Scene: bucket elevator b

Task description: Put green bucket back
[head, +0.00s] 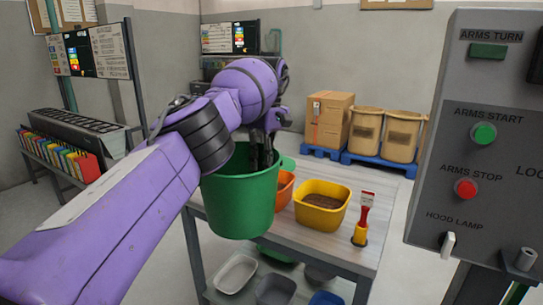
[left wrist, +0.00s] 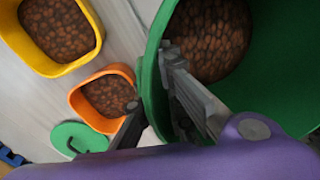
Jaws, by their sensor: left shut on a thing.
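The green bucket (head: 240,200) hangs upright in my left gripper (head: 260,158), in front of the table's left side in the head view. In the left wrist view, the left gripper (left wrist: 150,95) has one finger inside the bucket and one outside, shut on the rim. The bucket (left wrist: 152,70) holds brown pellets (left wrist: 210,40). A green disc with a dark handle (left wrist: 80,140) lies on the table beside the orange tub. My right gripper is not in view.
A grey control panel (head: 480,150) stands at right. Boxes and bins stand on blue pallets behind.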

